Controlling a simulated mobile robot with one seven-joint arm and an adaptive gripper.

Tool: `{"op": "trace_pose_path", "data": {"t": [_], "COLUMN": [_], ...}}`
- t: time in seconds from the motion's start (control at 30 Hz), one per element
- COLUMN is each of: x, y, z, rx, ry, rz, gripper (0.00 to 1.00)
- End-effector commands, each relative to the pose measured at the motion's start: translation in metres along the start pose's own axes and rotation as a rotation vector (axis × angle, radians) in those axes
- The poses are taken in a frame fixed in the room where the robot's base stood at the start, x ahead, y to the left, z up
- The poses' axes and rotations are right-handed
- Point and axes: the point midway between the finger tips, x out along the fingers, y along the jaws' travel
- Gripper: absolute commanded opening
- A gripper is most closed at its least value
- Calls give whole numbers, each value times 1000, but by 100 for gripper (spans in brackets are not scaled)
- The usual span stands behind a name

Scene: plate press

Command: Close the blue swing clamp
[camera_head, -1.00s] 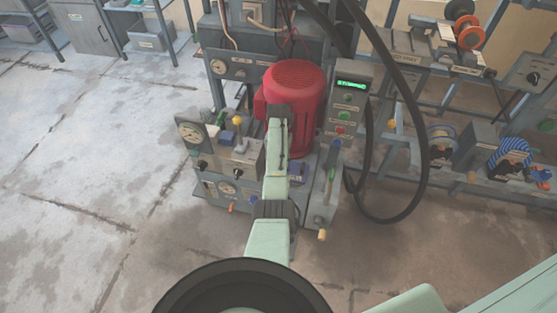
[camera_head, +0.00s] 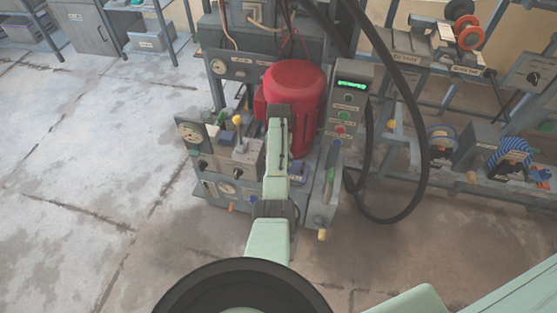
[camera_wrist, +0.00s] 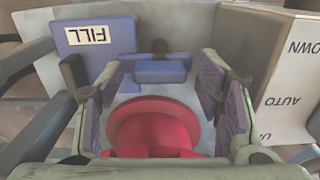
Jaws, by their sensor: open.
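My gripper (camera_wrist: 160,80) shows in the wrist view with its two padded fingers spread apart and nothing held between them. A small blue block (camera_wrist: 160,72) lies beyond the fingertips, in front of a brown knob; it may be part of the blue swing clamp, but I cannot tell for sure. A red rounded part (camera_wrist: 155,128) fills the space low between the fingers. A larger blue piece with an upside-down FILL label (camera_wrist: 100,38) stands to the left. In the head view, blue parts (camera_head: 297,170) show just right of my arm, which hides the gripper.
A red motor (camera_head: 292,95) and a grey control box (camera_head: 348,105) with a green display stand behind my arm. A thick black hose (camera_head: 424,150) loops at the right. A yellow-knobbed lever (camera_head: 238,135) stands left. An AUTO-labelled box (camera_wrist: 275,75) is close right of the fingers.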

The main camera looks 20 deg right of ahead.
Motion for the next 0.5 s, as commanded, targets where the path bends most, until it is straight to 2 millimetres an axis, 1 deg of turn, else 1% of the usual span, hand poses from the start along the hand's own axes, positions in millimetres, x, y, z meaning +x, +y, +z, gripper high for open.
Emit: {"op": "trace_pose_path", "data": {"t": [0.13, 0.23, 0.5], "x": [-5, -18, -75], "y": [0, 0, -1], "z": [0, -1, -1], "rx": [0, 0, -1], "ry": [2, 3, 4], "rz": [0, -1, -2], "gripper": [60, 60, 60]}}
